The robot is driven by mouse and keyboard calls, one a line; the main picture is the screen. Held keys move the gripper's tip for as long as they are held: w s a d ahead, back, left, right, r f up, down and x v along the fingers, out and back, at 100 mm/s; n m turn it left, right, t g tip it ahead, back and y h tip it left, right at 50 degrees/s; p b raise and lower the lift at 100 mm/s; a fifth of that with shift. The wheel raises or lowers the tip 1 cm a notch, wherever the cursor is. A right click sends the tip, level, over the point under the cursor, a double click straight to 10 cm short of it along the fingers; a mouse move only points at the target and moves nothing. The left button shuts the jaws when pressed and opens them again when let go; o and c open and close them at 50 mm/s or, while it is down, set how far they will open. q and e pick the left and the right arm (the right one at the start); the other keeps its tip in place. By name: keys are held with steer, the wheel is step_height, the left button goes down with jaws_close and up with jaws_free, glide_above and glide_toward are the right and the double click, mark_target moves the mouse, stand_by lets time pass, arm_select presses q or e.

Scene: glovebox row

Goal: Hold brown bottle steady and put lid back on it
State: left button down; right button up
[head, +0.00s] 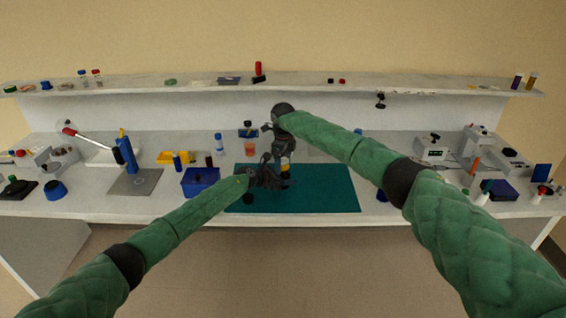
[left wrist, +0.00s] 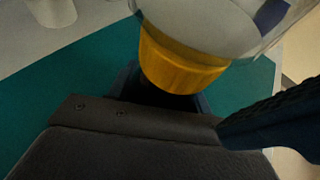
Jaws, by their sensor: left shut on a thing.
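My left gripper (head: 272,178) is low over the teal mat, shut on what appears to be the brown bottle; the dark fingers largely hide it in the head view. In the left wrist view, an amber, rounded part (left wrist: 180,68) with a clear, shiny part above it stands in front of the gripper; a dark finger shows at the right. My right gripper (head: 284,148) points down just above the left one, with a small yellowish part beneath it. Its jaws are too small to read.
The teal mat (head: 330,195) is clear on its right side. A blue tray (head: 200,188) is left of it. A reddish beaker (head: 250,150) stands behind the grippers. A blue-handled press (head: 127,155) is farther left. A shelf (head: 210,88) runs along the back.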

steer(key=shift+r, duration=0.1)
step_height(320, 180, up, 12)
steer(key=shift+f, duration=0.1)
stand_by(0.6)
arm_select(q)
steer(key=c, duration=0.6)
jaws_free()
steer(key=shift+o, duration=0.2)
steer(key=b+v, duration=0.1)
steer(key=v, duration=0.5)
steer(key=shift+a+b, duration=0.15)
steer(key=shift+b, duration=0.25)
arm_select(e)
steer(key=shift+f, duration=0.9)
arm_select(q)
steer(key=shift+v, duration=0.75)
arm_select(e)
steer(key=shift+f, duration=0.15)
